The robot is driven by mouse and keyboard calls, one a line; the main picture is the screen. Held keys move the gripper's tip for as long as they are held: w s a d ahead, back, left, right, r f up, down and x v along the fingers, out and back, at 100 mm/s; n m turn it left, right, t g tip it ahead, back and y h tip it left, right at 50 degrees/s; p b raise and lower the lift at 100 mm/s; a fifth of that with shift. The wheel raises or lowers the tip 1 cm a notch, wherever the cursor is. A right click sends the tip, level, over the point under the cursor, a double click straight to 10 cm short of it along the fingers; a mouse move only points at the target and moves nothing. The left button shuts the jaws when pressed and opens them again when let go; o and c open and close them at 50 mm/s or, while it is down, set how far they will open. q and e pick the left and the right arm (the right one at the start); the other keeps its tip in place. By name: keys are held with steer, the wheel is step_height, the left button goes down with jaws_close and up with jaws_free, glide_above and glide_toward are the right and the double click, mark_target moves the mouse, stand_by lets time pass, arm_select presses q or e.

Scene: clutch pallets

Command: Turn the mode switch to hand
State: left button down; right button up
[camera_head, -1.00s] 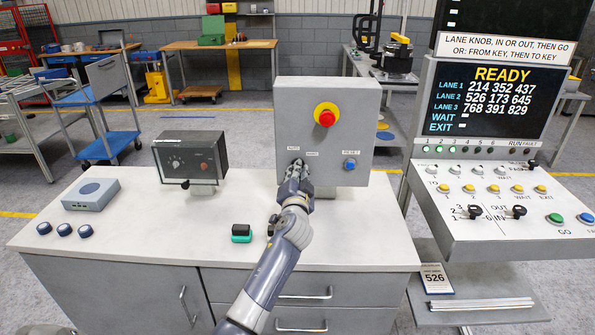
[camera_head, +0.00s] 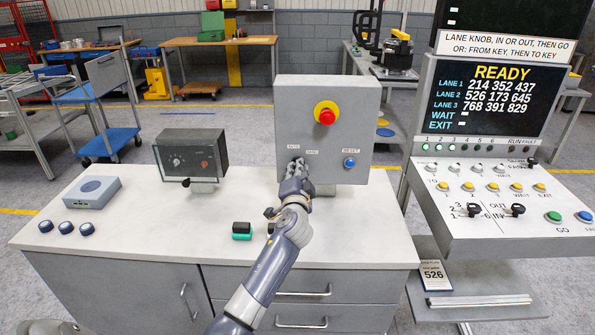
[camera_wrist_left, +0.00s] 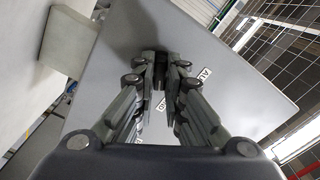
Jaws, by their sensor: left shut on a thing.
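The mode switch is on the front of a grey control box (camera_head: 345,110), below its AUTO and HAND labels. My left gripper (camera_head: 297,166) is at the switch and covers it in the head view. In the left wrist view the gripper (camera_wrist_left: 160,75) is shut on the dark switch knob (camera_wrist_left: 160,60) at the box face. The AUTO label (camera_wrist_left: 205,77) shows to the right of the fingers there. Which way the knob points cannot be told. My right gripper is not in view.
On the same box are a red emergency button (camera_head: 327,116) on yellow and a blue reset button (camera_head: 349,162). A dark meter box (camera_head: 190,157) stands to the left on the bench (camera_head: 130,225). A small green-and-black block (camera_head: 241,231) lies near my forearm.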

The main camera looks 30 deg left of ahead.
arm_select(q)
steer(key=c, duration=1.7)
jaws_free()
steer(key=shift+o, duration=0.2)
steer(key=shift+d, duration=0.1)
steer(key=v, duration=1.2)
steer(key=shift+f, duration=0.1)
